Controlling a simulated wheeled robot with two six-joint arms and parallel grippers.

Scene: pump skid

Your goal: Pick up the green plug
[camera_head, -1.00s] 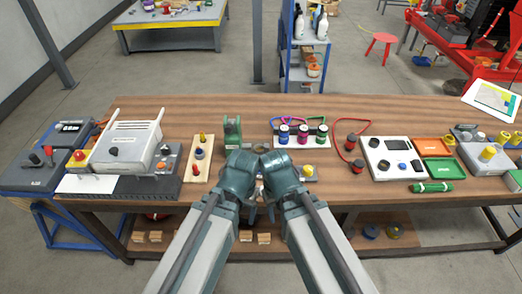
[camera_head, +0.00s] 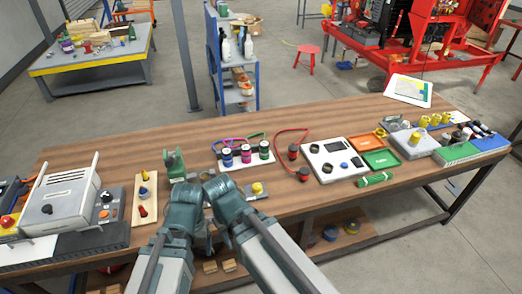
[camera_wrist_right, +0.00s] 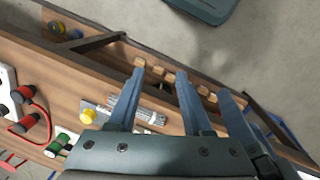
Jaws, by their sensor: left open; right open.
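The green plug (camera_head: 264,150) stands upright at the right end of a row with a blue plug (camera_head: 227,157) and a magenta plug (camera_head: 246,153) on a white plate. A green cable loops behind it. In the right wrist view the green plug (camera_wrist_right: 60,144) is at the lower left, clear of the fingers. My left gripper (camera_head: 203,238) is open near the table's front edge, left of and nearer than the plug, its fingertips partly hidden. My right gripper (camera_wrist_right: 160,73) is open and empty, beside the left one. Neither touches the plug.
A yellow-knobbed block (camera_head: 257,189) lies just in front of the plugs. A green device (camera_head: 174,166) stands left of them. Red-ended plugs on a red cable (camera_head: 303,173) and a white panel (camera_head: 333,160) are to the right. The wooden table (camera_head: 330,108) is clear behind.

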